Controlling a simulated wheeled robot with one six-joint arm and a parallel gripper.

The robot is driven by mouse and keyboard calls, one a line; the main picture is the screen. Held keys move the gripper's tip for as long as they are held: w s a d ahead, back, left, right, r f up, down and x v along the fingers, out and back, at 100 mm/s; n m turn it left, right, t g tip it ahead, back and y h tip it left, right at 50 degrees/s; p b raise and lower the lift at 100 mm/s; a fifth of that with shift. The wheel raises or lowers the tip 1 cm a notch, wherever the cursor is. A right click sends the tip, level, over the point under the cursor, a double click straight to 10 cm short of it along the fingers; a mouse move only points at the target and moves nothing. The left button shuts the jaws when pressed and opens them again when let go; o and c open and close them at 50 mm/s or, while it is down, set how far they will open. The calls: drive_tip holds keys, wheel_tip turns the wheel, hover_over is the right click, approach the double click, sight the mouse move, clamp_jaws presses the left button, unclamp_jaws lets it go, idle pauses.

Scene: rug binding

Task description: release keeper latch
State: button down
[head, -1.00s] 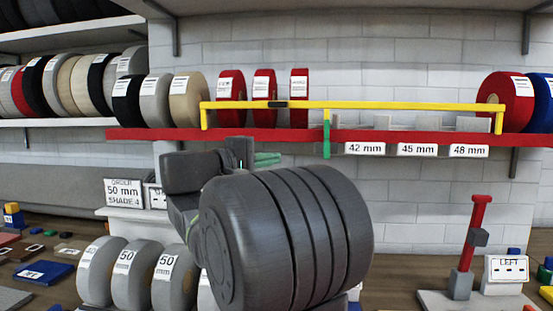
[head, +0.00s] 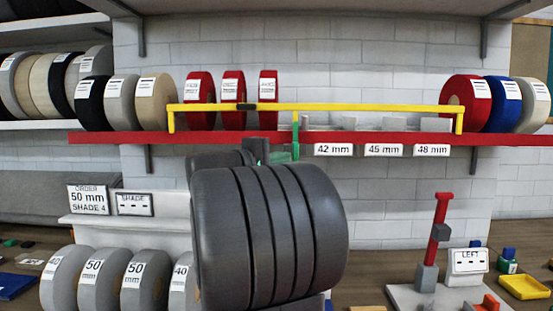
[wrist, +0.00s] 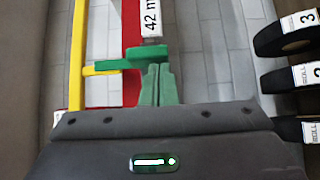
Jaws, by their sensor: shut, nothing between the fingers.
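A yellow keeper bar (head: 320,107) spans the front of the red shelf edge, above the size labels. The green latch (head: 296,130), yellow at its upper tip, stands upright by the bar, just left of the 42 mm label. In the wrist view the latch (wrist: 118,65) lies sideways, its yellow tip towards the bar (wrist: 77,60). My gripper (head: 281,155) is at the latch's lower end. Its green fingers (wrist: 158,70) are shut and empty, right beside the latch's lower end; I cannot tell whether they touch. My dark arm hides part of the scene below.
Red rolls (head: 233,95) stand behind the bar on the shelf. The 42 mm label (head: 333,149) is close to the latch. Grey rolls (head: 100,280) stand at lower left. A red-handled stand (head: 438,235) is at lower right. The wall below the labels is clear.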

drive_tip(key=shift+d+f+n+t+h+b, duration=0.1)
drive_tip(key=shift+f+n+t+h+b, duration=0.55)
drive_tip(key=shift+b, duration=1.3)
drive_tip(key=d+n+t+b, duration=0.1)
drive_tip(key=n+t+b, duration=0.1)
drive_tip(key=b, duration=0.3)
drive_tip(key=d+f+n+t+b, duration=0.1)
drive_tip(key=n+b, duration=0.2)
drive_tip(key=b, duration=0.3)
drive_tip(key=d+n+t+b, duration=0.2)
drive_tip(key=n+b, duration=0.1)
drive_tip(key=b, duration=0.3)
drive_tip(key=shift+f+t, duration=0.2)
drive_tip(key=shift+t, duration=0.15)
drive_tip(key=v, duration=1.4)
drive_tip(key=shift+d+r, duration=0.1)
drive_tip(key=shift+r, duration=0.05)
